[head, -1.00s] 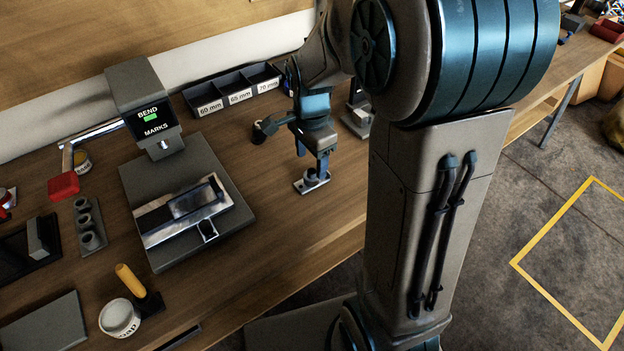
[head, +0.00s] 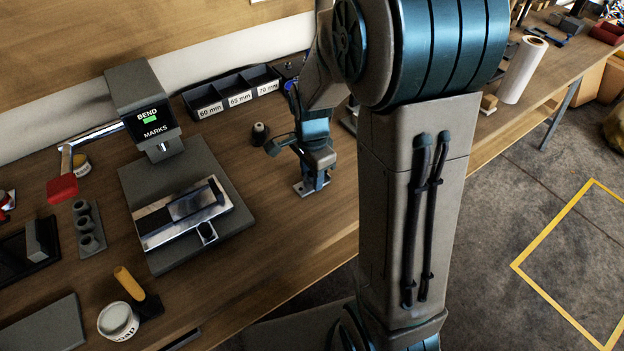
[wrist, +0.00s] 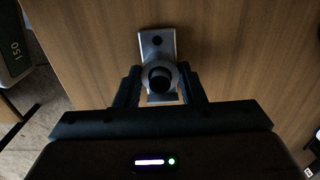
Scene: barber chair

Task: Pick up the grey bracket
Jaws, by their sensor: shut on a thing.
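The grey bracket (head: 299,190) is a small metal plate on the wooden bench in the head view, right of the bend press. In the wrist view the bracket (wrist: 157,42) shows a flat plate with a hole and a round, hollow boss. My gripper (head: 314,184) points down over it. In the wrist view my gripper (wrist: 160,86) has one finger on each side of the boss and is shut on it. The plate appears to be on or very close to the bench top. The fingers hide part of the bracket.
The bend press (head: 150,110) with its grey base stands to the left, its red-ended lever (head: 62,188) beyond. Labelled bins (head: 232,92) line the back. A small dark spool (head: 259,133) stands near my gripper. A white roll (head: 522,70) is at right.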

